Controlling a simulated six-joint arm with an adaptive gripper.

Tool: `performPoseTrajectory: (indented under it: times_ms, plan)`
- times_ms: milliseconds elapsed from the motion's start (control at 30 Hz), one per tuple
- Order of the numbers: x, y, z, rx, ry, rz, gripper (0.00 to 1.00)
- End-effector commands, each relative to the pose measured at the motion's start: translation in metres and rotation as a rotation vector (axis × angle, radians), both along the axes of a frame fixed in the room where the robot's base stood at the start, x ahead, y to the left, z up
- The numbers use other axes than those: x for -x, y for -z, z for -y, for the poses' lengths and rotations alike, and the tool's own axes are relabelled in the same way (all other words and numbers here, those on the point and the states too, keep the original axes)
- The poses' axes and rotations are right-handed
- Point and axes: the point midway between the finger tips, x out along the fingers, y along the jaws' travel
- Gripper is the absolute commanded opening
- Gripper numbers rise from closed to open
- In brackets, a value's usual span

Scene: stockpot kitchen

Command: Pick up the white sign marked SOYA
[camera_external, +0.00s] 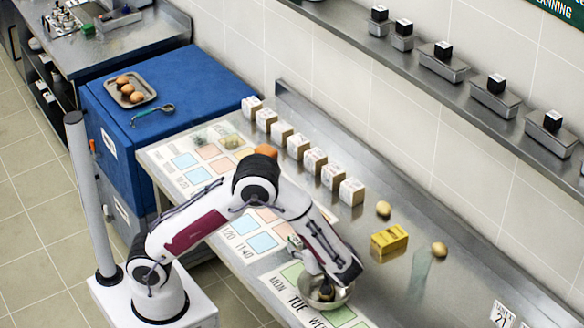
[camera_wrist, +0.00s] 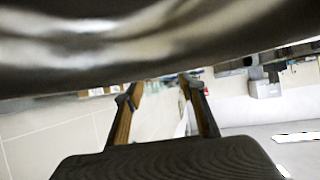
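I cannot make out a white sign reading SOYA in either view. My gripper (camera_external: 326,292) points down at the metal bowl (camera_external: 343,296) at the front of the steel counter, and the arm partly hides the bowl. In the wrist view, the two fingers of my gripper (camera_wrist: 161,86) stand apart with nothing visible between them. A dark shiny curved surface (camera_wrist: 150,45) fills the top of that view, very close to the camera. A white card (camera_external: 503,314) with dark print stands at the lower right; its wording is too small to read surely.
Several white-faced wooden blocks (camera_external: 315,160) line the back of the counter (camera_external: 455,290). A yellow box (camera_external: 389,243) and two potatoes (camera_external: 384,208) (camera_external: 439,249) lie right of my arm. A wall shelf (camera_external: 400,62) holds several metal tins. A blue cabinet (camera_external: 200,75) carries a tray of eggs.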

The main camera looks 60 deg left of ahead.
Motion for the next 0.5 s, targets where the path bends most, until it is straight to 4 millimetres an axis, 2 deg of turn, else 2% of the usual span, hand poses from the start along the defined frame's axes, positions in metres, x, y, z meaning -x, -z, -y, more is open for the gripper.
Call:
performPoseTrajectory:
  times_ms: [267, 500]
  plan:
    - [0.0, 0.001, -0.002, -0.001, 0.0, 0.0, 0.39]
    - [-0.003, 0.01, -0.021, -0.001, -0.003, -0.001, 0.39]
